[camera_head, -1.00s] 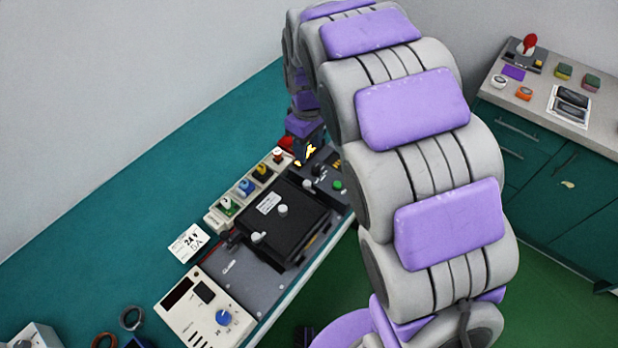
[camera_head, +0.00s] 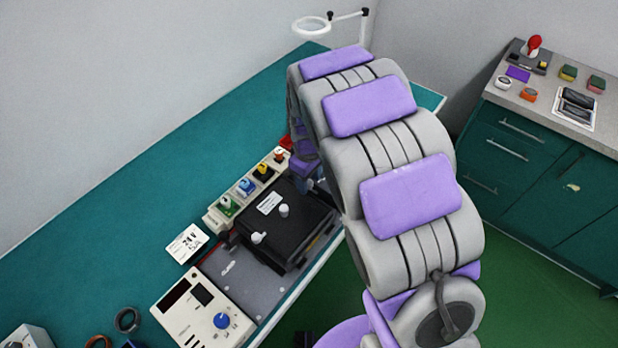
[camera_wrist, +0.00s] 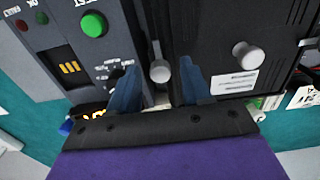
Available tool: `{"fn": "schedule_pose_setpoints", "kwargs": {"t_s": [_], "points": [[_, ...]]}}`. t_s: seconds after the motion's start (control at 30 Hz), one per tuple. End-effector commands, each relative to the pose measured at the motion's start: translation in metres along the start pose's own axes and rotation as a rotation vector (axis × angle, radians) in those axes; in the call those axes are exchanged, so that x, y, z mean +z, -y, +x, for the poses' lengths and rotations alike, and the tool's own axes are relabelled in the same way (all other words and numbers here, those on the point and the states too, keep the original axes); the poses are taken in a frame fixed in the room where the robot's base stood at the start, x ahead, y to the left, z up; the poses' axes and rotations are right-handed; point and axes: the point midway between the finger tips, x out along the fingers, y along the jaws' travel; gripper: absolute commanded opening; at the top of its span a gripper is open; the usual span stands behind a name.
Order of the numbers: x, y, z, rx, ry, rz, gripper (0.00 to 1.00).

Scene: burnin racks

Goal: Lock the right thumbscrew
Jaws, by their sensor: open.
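In the wrist view the right thumbscrew (camera_wrist: 160,72), a light grey round head on a thin shaft, shows at the edge of the black fixture (camera_wrist: 204,50). My gripper (camera_wrist: 158,65) is open, with one blue finger on each side of the thumbscrew. A gap shows on both sides; whether the fingers are level with its head is unclear. In the head view the black fixture (camera_head: 305,238) carries a white lid knob (camera_head: 284,210) and a white left thumbscrew (camera_head: 258,238). My arm hides my gripper and the right thumbscrew there.
A dark control panel with a green button (camera_wrist: 93,24) stands beside the fixture. Coloured connector blocks (camera_head: 245,188) line its back. A white meter box with a blue knob (camera_head: 222,320) is at the front.

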Motion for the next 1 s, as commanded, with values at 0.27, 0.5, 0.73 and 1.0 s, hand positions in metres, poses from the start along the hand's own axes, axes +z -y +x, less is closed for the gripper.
{"fn": "schedule_pose_setpoints", "kwargs": {"t_s": [0.27,0.5,0.73,1.0], "points": [[0.0001,-0.0003,-0.0003,0.000,0.000,0.000,0.35],[0.0006,-0.0007,-0.0005,0.000,-0.001,0.000,0.12],[0.0009,-0.0007,-0.0005,0.000,-0.001,0.000,0.00],[0.0010,-0.0007,-0.0013,-0.001,0.000,0.035,0.00]]}}
